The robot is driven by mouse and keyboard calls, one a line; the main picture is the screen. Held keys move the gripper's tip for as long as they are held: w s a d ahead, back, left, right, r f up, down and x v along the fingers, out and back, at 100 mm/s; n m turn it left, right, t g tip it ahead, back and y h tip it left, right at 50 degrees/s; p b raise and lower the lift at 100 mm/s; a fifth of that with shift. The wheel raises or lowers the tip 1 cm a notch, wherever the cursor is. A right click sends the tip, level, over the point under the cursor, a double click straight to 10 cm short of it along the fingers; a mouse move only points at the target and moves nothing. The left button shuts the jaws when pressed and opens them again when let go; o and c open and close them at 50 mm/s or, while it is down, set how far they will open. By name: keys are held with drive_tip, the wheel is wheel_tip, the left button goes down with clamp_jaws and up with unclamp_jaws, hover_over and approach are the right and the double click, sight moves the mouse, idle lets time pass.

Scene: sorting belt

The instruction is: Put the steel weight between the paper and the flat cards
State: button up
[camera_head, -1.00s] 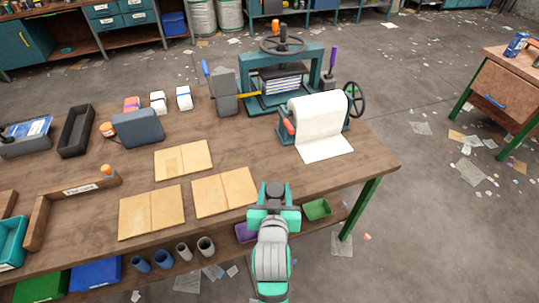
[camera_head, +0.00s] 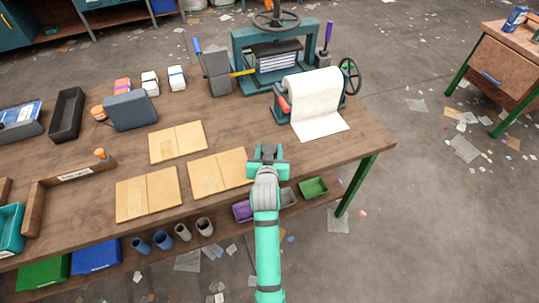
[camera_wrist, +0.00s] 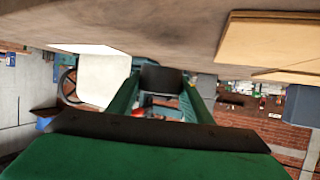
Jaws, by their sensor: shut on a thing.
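My gripper (camera_head: 268,153) is shut on a dark block, which appears to be the steel weight (camera_wrist: 161,78); the block sits between the two teal fingers in the wrist view. In the head view my gripper is at the table's front edge, right of the nearest flat cards and below the paper. The white paper (camera_head: 316,107) hangs from a roll onto the table, and also shows in the wrist view (camera_wrist: 103,76). The flat cards (camera_head: 220,173) are tan folded sheets, lying in three places; one shows in the wrist view (camera_wrist: 270,45).
A teal press (camera_head: 238,52) stands behind the paper. A dark grey block (camera_head: 132,113), a black tray (camera_head: 67,115) and a wooden tray (camera_head: 75,181) are on the left. Bare tabletop (camera_head: 255,125) lies between the paper and the cards. Bins and cups are on the shelf below.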

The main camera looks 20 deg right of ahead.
drive_tip(key=shift+w+a+f, duration=0.1)
drive_tip(key=shift+a, duration=0.05)
drive_tip(key=shift+w+f, duration=0.2)
drive_tip(key=shift+f, duration=1.6)
drive_tip(key=shift+d, duration=0.2)
drive_tip(key=shift+f, duration=0.15)
drive_tip(key=o, duration=1.6)
drive_tip(key=shift+f, duration=0.1)
drive_tip(key=shift+c, duration=0.2)
